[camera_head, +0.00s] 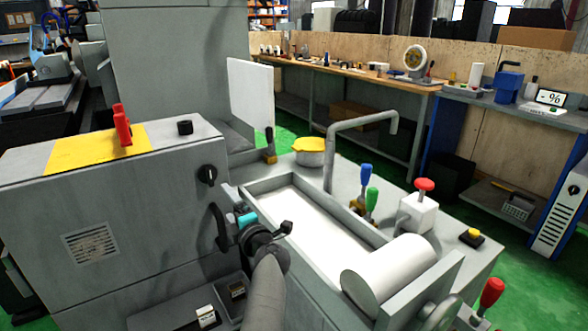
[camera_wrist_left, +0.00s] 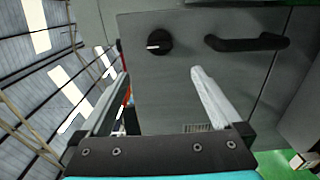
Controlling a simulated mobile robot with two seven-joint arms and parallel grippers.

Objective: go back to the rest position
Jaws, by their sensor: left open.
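My left gripper (camera_head: 242,222) is open beside the front of the grey grinder housing (camera_head: 110,200), with my arm coming up from the bottom of the head view. In the left wrist view the two fingers (camera_wrist_left: 160,85) stand apart with nothing held between them. Beyond them are a black rotary knob (camera_wrist_left: 158,42) and a black bar handle (camera_wrist_left: 247,42) on the grey panel. The knob (camera_head: 207,174) and the handle (camera_head: 218,228) also show in the head view, close to the gripper. I cannot tell if anything touches. My right gripper is out of view.
The grinder's trough (camera_head: 300,215), coolant pipe (camera_head: 329,150), blue lever (camera_head: 366,175) and red button (camera_head: 424,185) stand to the right of my arm. A long workbench (camera_head: 350,75) is behind.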

